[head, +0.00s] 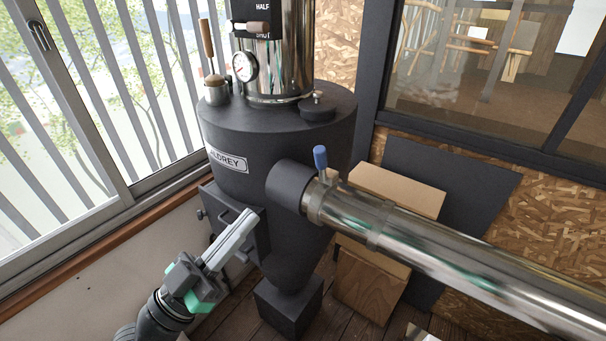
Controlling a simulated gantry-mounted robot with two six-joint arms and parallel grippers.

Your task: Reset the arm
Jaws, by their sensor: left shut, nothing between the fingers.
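My left gripper (243,226) comes in from the lower left. Its long grey fingers are shut together and hold nothing. The fingertips overlap, in the picture, the dark box-like door (257,243) on the lower left of the dark machine body (335,128); I cannot tell whether they touch it. My right gripper is not in view.
A shiny metal pipe (450,254) with a blue-handled lever (321,160) runs from the machine to the lower right. A gauge (245,67) sits on the upper cylinder. Wooden boxes (368,289) stand behind the pipe. A barred window (100,100) lies left.

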